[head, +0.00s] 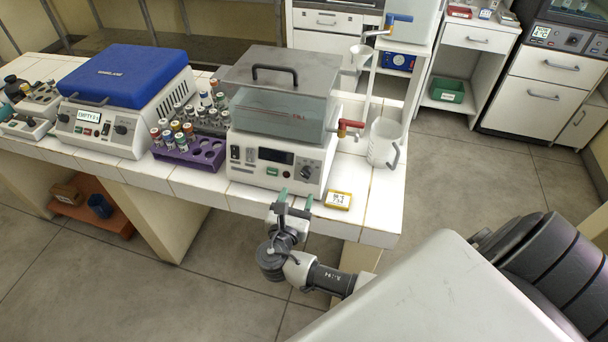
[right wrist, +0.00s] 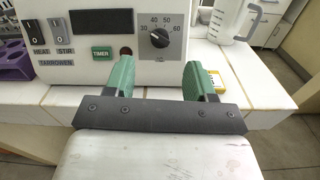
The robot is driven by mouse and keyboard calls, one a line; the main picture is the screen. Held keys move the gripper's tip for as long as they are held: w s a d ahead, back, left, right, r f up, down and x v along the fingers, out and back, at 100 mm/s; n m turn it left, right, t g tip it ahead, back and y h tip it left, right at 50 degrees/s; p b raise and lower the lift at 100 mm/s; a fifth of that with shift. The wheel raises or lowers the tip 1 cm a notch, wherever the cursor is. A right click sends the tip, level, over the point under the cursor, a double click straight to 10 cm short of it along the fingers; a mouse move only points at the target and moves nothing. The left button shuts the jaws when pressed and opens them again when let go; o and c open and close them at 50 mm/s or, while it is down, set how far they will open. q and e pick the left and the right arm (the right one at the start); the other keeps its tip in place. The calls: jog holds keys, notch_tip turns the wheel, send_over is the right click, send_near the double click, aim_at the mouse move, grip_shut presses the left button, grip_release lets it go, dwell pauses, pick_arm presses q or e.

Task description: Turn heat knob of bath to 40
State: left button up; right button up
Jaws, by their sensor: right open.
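The water bath (head: 240,150) stands on the white tiled bench, with a grey lid and a clear tank above its white front panel. Its dark heat knob (head: 306,172) is at the right of the panel. In the right wrist view the knob (right wrist: 160,38) sits under a scale from 30 to 60; its exact pointer setting is too small to tell. My right gripper (head: 296,198) is open and empty in front of the panel, below the knob and apart from it. Its green fingers (right wrist: 160,80) lie to either side of the knob in the wrist view. My left gripper is out of view.
A yellow-edged label block (head: 338,200) lies on the bench right of my gripper. A red-handled tap (head: 348,126) sticks out from the bath's right side, by a beaker (head: 383,143). A purple tube rack (head: 190,156) stands left of the bath.

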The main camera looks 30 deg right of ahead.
aim_at(304, 177)
jog(key=p+x, duration=0.1)
jog(key=x, duration=0.6)
jog(key=shift+w+d, duration=0.15)
jog(key=shift+d, duration=0.1)
jog(key=shift+a+f, duration=0.1)
jog(key=c, duration=0.9)
